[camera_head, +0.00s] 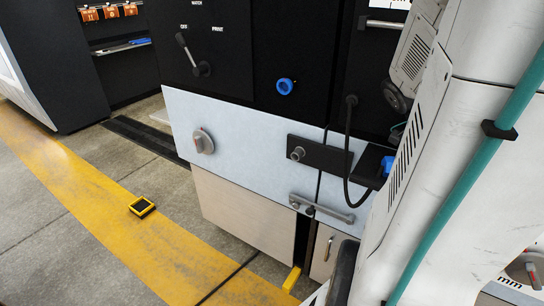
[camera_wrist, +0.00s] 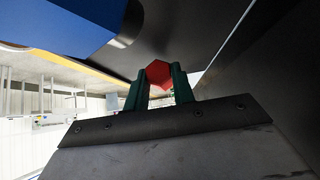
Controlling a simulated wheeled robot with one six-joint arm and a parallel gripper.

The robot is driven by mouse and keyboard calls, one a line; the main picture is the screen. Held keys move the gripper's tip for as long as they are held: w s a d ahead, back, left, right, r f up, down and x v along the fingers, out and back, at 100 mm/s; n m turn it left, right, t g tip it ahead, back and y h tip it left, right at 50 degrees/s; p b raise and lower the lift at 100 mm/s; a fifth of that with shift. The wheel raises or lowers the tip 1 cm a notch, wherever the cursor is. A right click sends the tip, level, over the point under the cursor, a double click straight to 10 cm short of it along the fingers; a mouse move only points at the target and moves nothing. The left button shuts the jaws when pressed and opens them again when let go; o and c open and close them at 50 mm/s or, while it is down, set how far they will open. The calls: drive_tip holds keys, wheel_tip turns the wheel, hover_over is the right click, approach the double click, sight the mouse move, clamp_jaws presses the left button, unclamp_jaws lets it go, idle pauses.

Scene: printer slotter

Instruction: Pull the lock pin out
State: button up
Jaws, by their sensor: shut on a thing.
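In the wrist view, my gripper (camera_wrist: 159,82) has its two dark green fingers closed on a red hexagonal piece (camera_wrist: 158,72), which appears to be the head of the lock pin. The red head sits between the fingertips, against a dark surface. Its shaft is hidden, so I cannot tell how far it is in or out. In the head view, neither my gripper nor the red piece shows; my own white arm covers the right side.
A blue block (camera_wrist: 60,25) is close by at upper left in the wrist view. In the head view, the machine's pale panel (camera_head: 240,135) carries a grey knob (camera_head: 202,141), a black latch plate (camera_head: 320,154) and a bar handle (camera_head: 322,208). A yellow-black box (camera_head: 142,207) lies on the floor.

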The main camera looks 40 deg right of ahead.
drive_tip(key=shift+f, duration=0.45)
drive_tip(key=o, duration=1.1)
drive_tip(key=shift+v, duration=3.9)
